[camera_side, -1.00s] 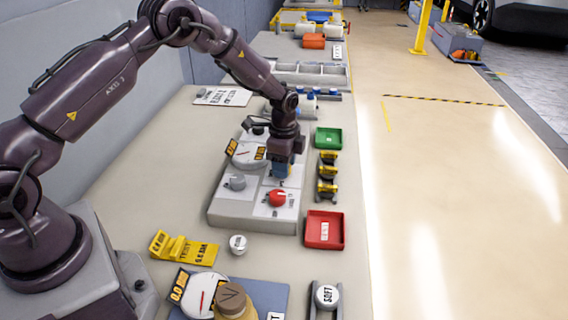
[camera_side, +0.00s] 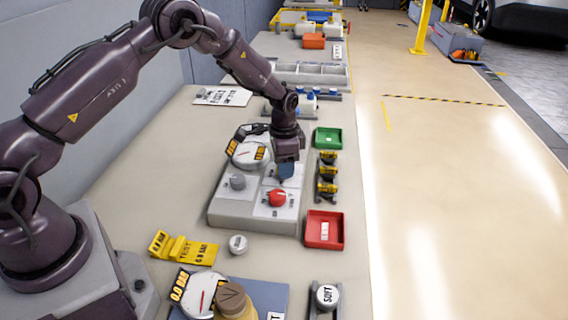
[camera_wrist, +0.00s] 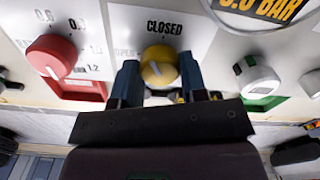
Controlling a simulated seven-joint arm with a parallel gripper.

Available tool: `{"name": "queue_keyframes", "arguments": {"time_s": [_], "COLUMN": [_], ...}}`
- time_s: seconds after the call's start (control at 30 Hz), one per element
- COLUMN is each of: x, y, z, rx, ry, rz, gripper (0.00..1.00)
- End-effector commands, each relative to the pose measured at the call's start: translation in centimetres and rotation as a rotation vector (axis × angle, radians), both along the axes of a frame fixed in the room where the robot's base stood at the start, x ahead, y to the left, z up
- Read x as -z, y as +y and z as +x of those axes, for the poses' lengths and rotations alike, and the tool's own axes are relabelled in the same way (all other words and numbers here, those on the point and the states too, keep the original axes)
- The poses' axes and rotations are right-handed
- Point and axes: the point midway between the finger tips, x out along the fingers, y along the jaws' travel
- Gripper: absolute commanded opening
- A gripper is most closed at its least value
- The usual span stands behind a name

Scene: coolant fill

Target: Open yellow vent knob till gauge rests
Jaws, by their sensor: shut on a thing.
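The yellow vent knob (camera_wrist: 159,66) sits between my gripper's two fingers in the wrist view, below the printed word CLOSED, with OPEN printed at its left. My gripper (camera_wrist: 160,84) is shut on the knob. In the side view my gripper (camera_side: 286,172) is down on the far right part of the grey panel (camera_side: 252,217), and it hides the knob there. A round white gauge (camera_side: 249,154) with black-and-yellow labels stands at the panel's far left. In the wrist view only its lower edge and a BAR label (camera_wrist: 262,8) show, so its needle cannot be read.
A red knob (camera_side: 277,198) and a grey knob (camera_side: 237,182) are close by on the panel. A red tray (camera_side: 324,243), a green tray (camera_side: 328,138) and yellow-black pieces (camera_side: 327,174) line the right side. A second gauge (camera_side: 198,296) is at the front.

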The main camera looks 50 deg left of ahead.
Motion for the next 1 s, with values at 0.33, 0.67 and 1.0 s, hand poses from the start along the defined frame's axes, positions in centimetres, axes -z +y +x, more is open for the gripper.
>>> {"name": "queue_keyframes", "arguments": {"time_s": [0.33,0.67,1.0], "x": [-0.09,-0.11,-0.12], "y": [-0.01,0.06,0.08], "z": [0.03,0.01,0.00], "rx": [-0.330,-0.636,-0.873], "ry": [0.001,0.001,0.002], "rz": [-0.001,0.000,0.001], "gripper": [0.16,0.16,0.16]}}
